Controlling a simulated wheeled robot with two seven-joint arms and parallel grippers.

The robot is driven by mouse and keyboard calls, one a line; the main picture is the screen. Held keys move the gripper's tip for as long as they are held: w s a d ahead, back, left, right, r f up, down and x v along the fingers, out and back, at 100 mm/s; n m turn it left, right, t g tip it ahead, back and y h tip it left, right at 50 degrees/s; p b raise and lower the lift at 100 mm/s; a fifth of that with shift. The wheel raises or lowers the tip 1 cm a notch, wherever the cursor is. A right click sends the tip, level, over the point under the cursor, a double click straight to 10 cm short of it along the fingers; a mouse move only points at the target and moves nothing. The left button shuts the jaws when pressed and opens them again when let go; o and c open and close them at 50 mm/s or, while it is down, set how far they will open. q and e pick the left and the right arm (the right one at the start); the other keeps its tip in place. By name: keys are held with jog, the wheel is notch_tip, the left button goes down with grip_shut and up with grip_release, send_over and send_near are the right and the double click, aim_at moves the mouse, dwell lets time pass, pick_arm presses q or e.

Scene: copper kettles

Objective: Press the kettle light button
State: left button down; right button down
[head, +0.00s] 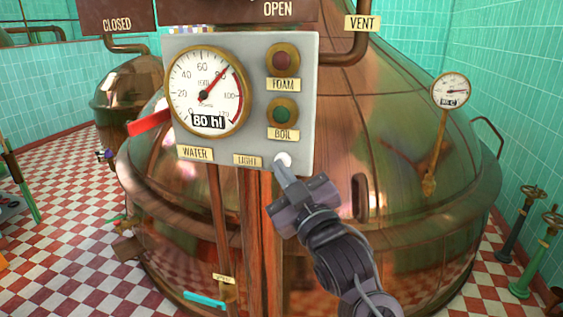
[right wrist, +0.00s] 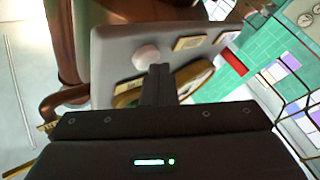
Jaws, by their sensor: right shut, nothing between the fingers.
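The grey control panel (head: 225,150) hangs in front of the copper kettle. The light button (head: 284,159) is a white round knob at the panel's lower right, beside the LIGHT label (head: 247,160). It also shows in the right wrist view (right wrist: 146,56). My right gripper (head: 284,171) is shut and empty, pointing up at the panel, with its tips just below the button. In the right wrist view, the closed fingers (right wrist: 158,80) lie close beside the button. I cannot tell whether they touch it. My left gripper is in neither view.
The panel also carries a large dial (head: 208,92), a red FOAM lamp (head: 283,61) and a green BOIL lamp (head: 282,112). A red lever (head: 150,122) sticks out at its left. The kettle (head: 420,190) fills the space behind. A cyan handle (head: 204,299) is low down.

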jog(key=shift+w+d, duration=0.15)
jog(key=shift+w, duration=0.05)
jog(key=shift+s+a, duration=0.2)
jog(key=shift+s, duration=0.1)
dwell(0.4)
jog(key=shift+s+a+b, duration=0.15)
jog(key=shift+s+a, duration=0.15)
jog(key=shift+s, duration=0.65)
jog(key=shift+s+a+b, duration=0.15)
jog(key=shift+s+a, duration=0.15)
jog(key=shift+s, duration=0.6)
jog(key=shift+s+a+b, duration=0.15)
jog(key=shift+s+a, duration=0.15)
jog(key=shift+s, duration=0.65)
